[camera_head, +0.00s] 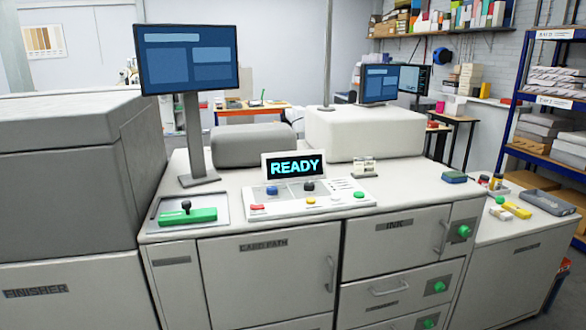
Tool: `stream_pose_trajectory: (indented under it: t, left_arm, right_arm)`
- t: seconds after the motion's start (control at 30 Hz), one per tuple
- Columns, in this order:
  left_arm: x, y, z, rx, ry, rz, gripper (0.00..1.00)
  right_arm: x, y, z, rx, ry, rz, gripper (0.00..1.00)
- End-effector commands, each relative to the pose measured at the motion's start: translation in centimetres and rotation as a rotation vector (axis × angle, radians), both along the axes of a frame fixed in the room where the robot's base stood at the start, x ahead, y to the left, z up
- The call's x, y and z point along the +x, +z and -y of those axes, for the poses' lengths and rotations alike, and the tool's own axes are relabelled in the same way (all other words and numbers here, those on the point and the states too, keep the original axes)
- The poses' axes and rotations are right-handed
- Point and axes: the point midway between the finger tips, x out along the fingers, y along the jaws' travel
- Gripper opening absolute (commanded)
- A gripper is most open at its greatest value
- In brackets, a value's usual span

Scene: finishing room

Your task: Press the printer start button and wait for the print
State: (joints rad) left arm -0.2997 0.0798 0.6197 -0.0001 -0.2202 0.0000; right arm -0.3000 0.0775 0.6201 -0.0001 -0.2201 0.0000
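The printer (240,225) stands in front of me, a pale cabinet with a flat top. Its display (293,166) reads READY in cyan letters on black. Below the display is a sloped control panel (290,205) with a red button (257,208), a blue knob (271,190), a black knob (308,185), a yellow button (310,200) and a green button (359,194). I cannot read which of these is marked start. Nothing touches the panel. Neither of my grippers is in view.
A monitor (187,58) on a post stands at the left of the top. A green block with a black knob (188,214) sits on a plate there. The grey finisher (70,150) rises at far left. A side cabinet (508,270) with small items is at right.

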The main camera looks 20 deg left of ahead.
Motion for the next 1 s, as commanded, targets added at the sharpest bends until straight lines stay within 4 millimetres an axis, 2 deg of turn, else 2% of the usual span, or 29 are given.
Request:
stream_pose_trajectory:
  t: [0.17, 0.4, 0.47, 1.0]
  left_arm:
    - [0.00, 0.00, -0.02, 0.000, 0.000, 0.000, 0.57]
    - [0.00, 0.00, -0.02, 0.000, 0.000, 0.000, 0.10]
    - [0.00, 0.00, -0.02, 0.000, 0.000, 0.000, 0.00]
    - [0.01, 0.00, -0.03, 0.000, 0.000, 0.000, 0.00]
  right_arm:
    - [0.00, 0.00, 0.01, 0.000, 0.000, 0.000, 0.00]
    - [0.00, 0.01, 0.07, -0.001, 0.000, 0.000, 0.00]
    - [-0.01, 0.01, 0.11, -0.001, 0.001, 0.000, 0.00]
    - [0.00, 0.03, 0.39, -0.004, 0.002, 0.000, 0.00]
